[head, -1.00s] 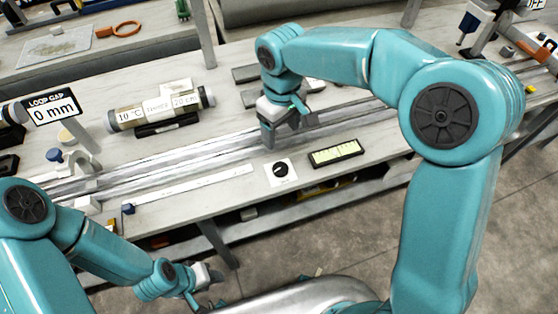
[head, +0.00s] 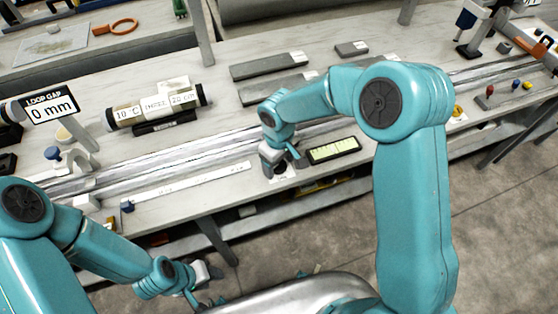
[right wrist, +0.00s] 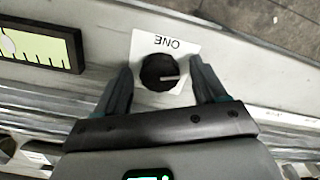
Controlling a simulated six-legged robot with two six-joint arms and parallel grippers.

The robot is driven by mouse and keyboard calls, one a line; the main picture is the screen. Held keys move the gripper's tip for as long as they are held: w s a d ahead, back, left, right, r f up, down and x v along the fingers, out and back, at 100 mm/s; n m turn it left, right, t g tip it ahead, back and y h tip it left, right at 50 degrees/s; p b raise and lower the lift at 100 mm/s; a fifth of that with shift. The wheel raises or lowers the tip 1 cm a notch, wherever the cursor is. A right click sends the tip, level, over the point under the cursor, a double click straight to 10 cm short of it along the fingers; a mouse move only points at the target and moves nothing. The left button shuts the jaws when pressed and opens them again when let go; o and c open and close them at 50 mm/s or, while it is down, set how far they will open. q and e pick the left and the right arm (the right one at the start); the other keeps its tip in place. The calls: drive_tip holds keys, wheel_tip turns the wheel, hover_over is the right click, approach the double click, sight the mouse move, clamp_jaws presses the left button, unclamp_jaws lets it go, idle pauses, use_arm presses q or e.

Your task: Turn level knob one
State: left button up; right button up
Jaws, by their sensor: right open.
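The level knob (right wrist: 159,73) is a round black dial with a pale pointer line, on a white plate (right wrist: 177,45) marked ONE, in the right wrist view. The plate appears upside down there. My right gripper (right wrist: 160,80) is open, with one finger on each side of the knob; contact with it cannot be told. In the head view my right gripper (head: 273,170) is over the plate and hides most of the knob. The level vial (head: 333,150), a black frame with a yellow-green scale, lies just right of it. My left gripper (head: 207,285) hangs low at the bench's front, its jaws unclear.
Metal rails (head: 180,155) run along the bench behind the knob. A labelled core tube (head: 158,107) rests on a black cradle, and a LOOP GAP sign (head: 52,105) reads 0 mm. Grey bars (head: 268,66) lie at the back. A ruler strip (head: 190,184) lies left of the knob.

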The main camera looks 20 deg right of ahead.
drive_tip(key=shift+c, duration=0.4)
drive_tip(key=c, duration=1)
drive_tip(key=shift+f+b, duration=0.1)
drive_tip(key=shift+b, duration=0.2)
drive_tip(key=m+b, duration=0.3)
drive_tip(key=b, duration=0.1)
drive_tip(key=shift+w+f, duration=0.1)
drive_tip(key=shift+f, duration=0.1)
drive_tip(key=shift+r+m+b, duration=0.25)
drive_tip(key=shift+m+b, duration=0.15)
drive_tip(key=shift+m, duration=0.6)
drive_tip(key=shift+r, duration=0.15)
drive_tip(key=o, duration=1.1)
